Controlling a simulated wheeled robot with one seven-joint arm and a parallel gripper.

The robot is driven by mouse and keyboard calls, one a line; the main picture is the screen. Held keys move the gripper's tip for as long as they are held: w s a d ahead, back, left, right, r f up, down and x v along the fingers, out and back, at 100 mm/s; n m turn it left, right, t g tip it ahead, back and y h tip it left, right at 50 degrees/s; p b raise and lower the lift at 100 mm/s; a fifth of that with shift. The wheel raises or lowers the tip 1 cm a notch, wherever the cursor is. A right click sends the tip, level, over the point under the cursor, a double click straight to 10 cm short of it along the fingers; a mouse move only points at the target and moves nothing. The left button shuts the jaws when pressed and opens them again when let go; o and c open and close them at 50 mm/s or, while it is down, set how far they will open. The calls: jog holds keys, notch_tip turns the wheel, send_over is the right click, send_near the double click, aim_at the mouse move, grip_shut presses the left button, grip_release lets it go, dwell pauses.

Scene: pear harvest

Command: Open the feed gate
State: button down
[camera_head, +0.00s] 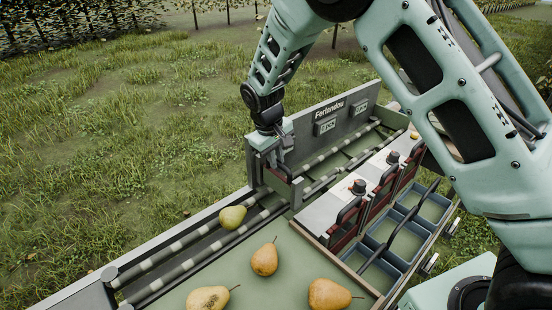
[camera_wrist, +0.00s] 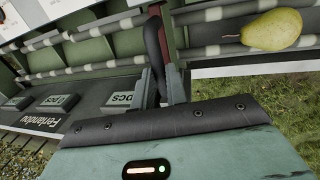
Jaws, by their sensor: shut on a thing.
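The feed gate (camera_head: 284,186), a dark red plate with a black handle, stands across the roller lane between grey posts. In the wrist view its handle (camera_wrist: 156,48) and a strip of its red face show edge-on beyond my gripper's dark palm. My gripper (camera_head: 281,163) points down over the gate from above and is shut on the gate's handle.
Several yellow-brown pears, one of them here (camera_head: 264,259), lie on the green tray (camera_head: 205,281). Black-handled red gates (camera_head: 347,219) and blue bins (camera_head: 407,243) stand at the right. The labelled back panel (camera_head: 340,113) rises behind the lane. Grass lies beyond.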

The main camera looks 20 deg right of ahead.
notch_tip(320, 180, up, 7)
jog(key=p, duration=0.2)
jog(key=shift+p, duration=0.4)
jog(key=c, duration=1.4)
grip_release()
jog(key=shift+f, duration=0.1)
jog(key=s+a+r+b, duration=0.1)
jog(key=a+r+b, duration=0.2)
jog(key=r, duration=1.4)
jog(key=shift+s+b, duration=0.15)
jog(key=shift+b, duration=0.3)
